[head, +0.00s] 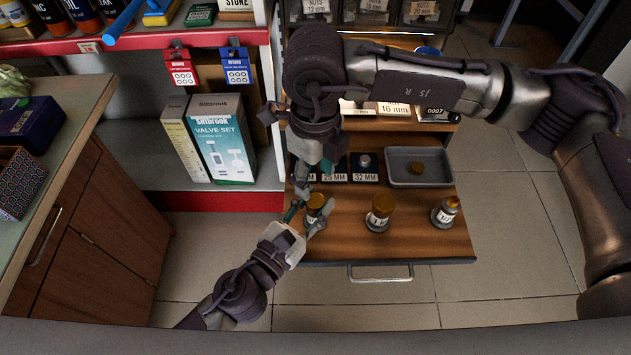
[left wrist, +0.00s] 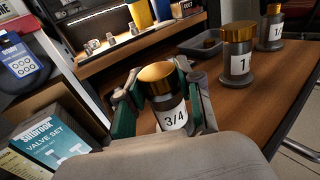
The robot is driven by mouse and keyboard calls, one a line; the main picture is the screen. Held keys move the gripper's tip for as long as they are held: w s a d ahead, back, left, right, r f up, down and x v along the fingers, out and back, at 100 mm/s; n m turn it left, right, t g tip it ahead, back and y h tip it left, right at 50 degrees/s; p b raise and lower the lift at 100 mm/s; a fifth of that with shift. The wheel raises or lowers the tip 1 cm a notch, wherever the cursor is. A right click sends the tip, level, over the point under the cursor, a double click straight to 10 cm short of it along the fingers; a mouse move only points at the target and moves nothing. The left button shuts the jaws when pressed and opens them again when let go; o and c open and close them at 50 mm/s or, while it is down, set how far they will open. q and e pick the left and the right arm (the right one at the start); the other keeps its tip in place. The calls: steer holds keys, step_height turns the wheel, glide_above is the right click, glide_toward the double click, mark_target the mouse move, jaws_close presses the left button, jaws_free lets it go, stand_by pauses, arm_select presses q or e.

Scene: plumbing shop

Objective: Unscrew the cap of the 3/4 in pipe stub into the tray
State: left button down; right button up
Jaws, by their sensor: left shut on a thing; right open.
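The 3/4 pipe stub (left wrist: 172,113) stands upright on the drawer's wooden top, with a brass cap (left wrist: 158,77) on it. In the head view the capped stub (head: 315,206) is partly covered by the grippers. My left gripper (head: 307,217) is shut around the stub's body, its fingers on either side below the cap. My right gripper (head: 309,181) is open, pointing down just above and behind the cap in the head view. The grey tray (head: 390,181) lies at the back right of the wood, with a brass-coloured cap (head: 417,168) inside.
The stub marked 1 (head: 379,215) stands to the right with a brass cap; another labelled stub (head: 446,211) stands further right. A row of fittings with size labels (head: 365,177) lies behind. The VALVE SET box (head: 222,140) is on a shelf at left.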

mark_target(315, 200)
steer(key=shift+r+m, duration=0.4)
steer(key=shift+r, duration=0.05)
step_height(315, 200, down, 8)
steer(key=shift+r, duration=0.15)
steer(key=shift+c, duration=0.2)
jaws_close()
steer(key=n, duration=0.3)
